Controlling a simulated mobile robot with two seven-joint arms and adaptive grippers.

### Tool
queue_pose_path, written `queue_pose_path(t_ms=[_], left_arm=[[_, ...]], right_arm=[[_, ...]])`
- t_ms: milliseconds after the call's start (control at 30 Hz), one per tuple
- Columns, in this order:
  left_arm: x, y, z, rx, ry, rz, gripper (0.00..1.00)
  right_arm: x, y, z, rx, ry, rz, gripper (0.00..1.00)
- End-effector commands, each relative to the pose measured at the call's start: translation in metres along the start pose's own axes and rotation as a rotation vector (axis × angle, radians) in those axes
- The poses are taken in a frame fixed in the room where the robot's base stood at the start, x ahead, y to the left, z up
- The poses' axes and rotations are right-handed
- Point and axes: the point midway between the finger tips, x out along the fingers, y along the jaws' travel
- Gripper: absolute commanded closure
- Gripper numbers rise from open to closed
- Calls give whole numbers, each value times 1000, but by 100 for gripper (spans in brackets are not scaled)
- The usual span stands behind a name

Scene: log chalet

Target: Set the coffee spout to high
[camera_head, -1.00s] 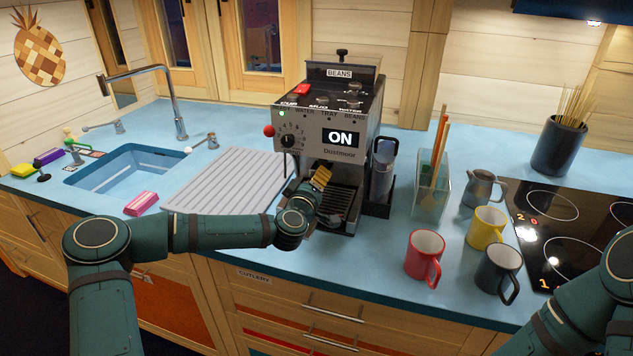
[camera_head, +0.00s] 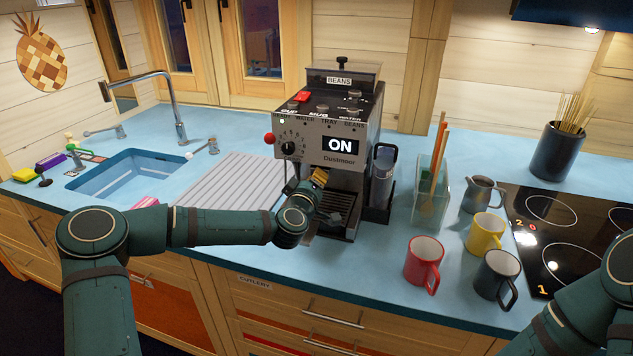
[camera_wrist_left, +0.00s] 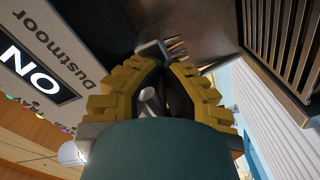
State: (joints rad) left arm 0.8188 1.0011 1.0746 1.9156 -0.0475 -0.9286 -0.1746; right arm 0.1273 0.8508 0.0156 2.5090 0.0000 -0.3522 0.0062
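The grey coffee machine (camera_head: 340,125) stands on the blue counter with its display reading ON. Its metal spout (camera_wrist_left: 165,47) shows in the left wrist view, just at and beyond my fingertips. My left gripper (camera_head: 320,177) reaches in under the display, in front of the machine's brewing bay. In the left wrist view its yellow fingers (camera_wrist_left: 163,68) are parted, one on each side of the spout's line. I cannot tell whether they touch it. The arm and gripper hide the spout in the head view. My right gripper is out of view; only its arm shows at bottom right.
A ridged drainer (camera_head: 230,185) and sink (camera_head: 125,175) lie left of the machine. A clear holder with sticks (camera_head: 432,195), a metal jug (camera_head: 482,195), and red (camera_head: 423,262), yellow (camera_head: 484,232) and dark (camera_head: 495,275) mugs stand to the right, beside the hob (camera_head: 565,225).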

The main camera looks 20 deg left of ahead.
Motion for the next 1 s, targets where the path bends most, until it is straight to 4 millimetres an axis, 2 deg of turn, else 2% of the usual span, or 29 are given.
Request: queue_pose_path(t_ms=[67, 200, 633, 767, 933, 1000], left_arm=[[0, -1, 1, 0, -2, -1, 100], [0, -1, 1, 0, -2, -1, 61], [0, -1, 1, 0, -1, 1, 61], [0, -7, 5, -1, -2, 0, 61], [0, -27, 18, -5, -4, -3, 61], [-12, -23, 15, 3, -4, 0, 61]], right_arm=[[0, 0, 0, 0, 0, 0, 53], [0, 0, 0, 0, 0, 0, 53], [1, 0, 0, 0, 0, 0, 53], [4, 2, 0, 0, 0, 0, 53], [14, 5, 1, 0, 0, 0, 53], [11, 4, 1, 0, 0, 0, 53]])
